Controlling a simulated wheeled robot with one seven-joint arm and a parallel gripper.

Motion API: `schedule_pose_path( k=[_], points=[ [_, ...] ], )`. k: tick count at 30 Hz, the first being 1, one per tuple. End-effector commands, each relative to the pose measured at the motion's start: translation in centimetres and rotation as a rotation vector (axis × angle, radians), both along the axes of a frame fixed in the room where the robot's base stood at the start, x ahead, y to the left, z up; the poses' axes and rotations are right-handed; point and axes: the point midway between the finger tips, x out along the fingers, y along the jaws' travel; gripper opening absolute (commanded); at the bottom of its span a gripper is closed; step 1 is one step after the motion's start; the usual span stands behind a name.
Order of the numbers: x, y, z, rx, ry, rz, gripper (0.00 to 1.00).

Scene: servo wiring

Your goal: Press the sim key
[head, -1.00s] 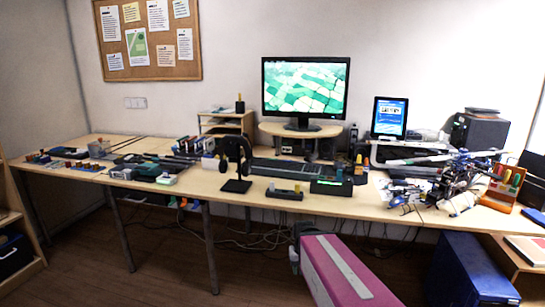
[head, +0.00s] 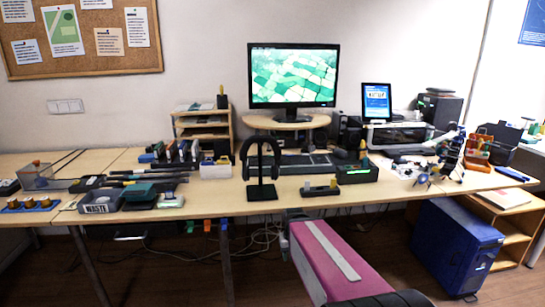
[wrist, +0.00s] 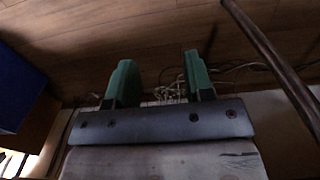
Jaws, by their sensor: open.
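I cannot make out which key is the sim key; no lettering on any key can be read. A dark keyboard (head: 302,160) lies on the desk in front of the monitor (head: 294,75), which shows green fields. In front of it is a small dark box with a yellow part (head: 320,187). A black box with a small green light (head: 357,173) stands to its right. Beyond the fingers are the wood floor and cables, well away from the desk top.
A headphone stand (head: 262,170) stands left of the keyboard. A drone (head: 447,158) sits at the right. Desk legs and cables are below.

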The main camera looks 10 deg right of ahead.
Motion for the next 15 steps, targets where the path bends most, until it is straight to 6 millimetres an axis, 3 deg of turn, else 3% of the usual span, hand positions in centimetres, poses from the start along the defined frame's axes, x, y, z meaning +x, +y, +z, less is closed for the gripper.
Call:
schedule_pose_path(
  k=[10,14,15],
  points=[
    [-0.01,-0.01,0.0,0.0,0.0,0.0,0.48],
    [0.0,0.0,0.0,0.0,0.0,0.0,0.06],
    [0.0,0.0,0.0,0.0,0.0,0.0,0.0]
  ],
)
